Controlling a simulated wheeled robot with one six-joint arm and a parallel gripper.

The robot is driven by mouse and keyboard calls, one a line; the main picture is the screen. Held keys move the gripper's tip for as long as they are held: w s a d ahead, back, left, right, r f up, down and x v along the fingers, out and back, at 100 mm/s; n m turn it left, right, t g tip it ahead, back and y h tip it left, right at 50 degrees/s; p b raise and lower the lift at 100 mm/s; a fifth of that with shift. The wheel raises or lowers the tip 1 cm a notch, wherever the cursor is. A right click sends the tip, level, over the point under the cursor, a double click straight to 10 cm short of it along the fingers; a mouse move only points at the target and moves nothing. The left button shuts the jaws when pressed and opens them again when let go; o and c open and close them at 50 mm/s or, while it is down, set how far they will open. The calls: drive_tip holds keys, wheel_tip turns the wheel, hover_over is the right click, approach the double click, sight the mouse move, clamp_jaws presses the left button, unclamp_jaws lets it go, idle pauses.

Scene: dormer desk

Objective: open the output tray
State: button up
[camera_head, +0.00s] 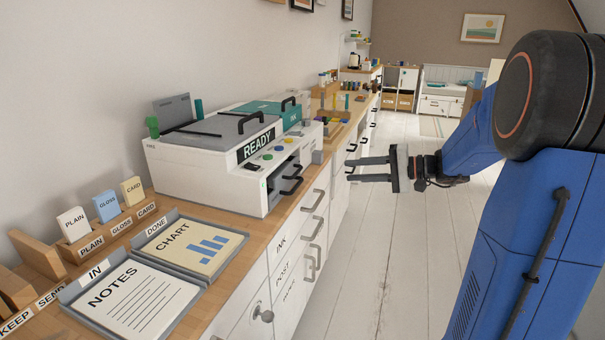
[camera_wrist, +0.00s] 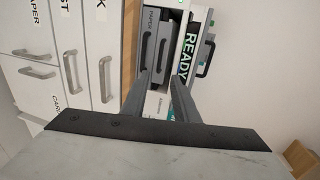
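A white printer (camera_head: 205,172) with a READY sign (camera_head: 256,145) stands on the desk. Its front has two dark stacked trays (camera_head: 279,184) with black handles, close together; both look pushed in. In the wrist view, which is turned sideways, one tray (camera_wrist: 148,45) bears a PAPER label and another dark handle (camera_wrist: 163,55) sits beside it. I cannot read a label marking the output tray. My gripper (camera_head: 352,169) is open and empty, its fingers apart in the air to the right of the printer front. Its fingers (camera_wrist: 157,88) also show in the wrist view, touching nothing visible.
White drawers (camera_head: 300,235) with grey pull handles run below the wooden desk top. IN and DONE trays holding NOTES (camera_head: 135,295) and CHART (camera_head: 193,248) sheets lie nearer. A card rack (camera_head: 105,225) stands by the wall. The white plank floor (camera_head: 385,250) is clear.

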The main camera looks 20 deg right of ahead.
drive_tip(key=x, duration=1.7)
drive_tip(key=shift+a, duration=0.1)
drive_tip(key=shift+c, duration=0.6)
clamp_jaws()
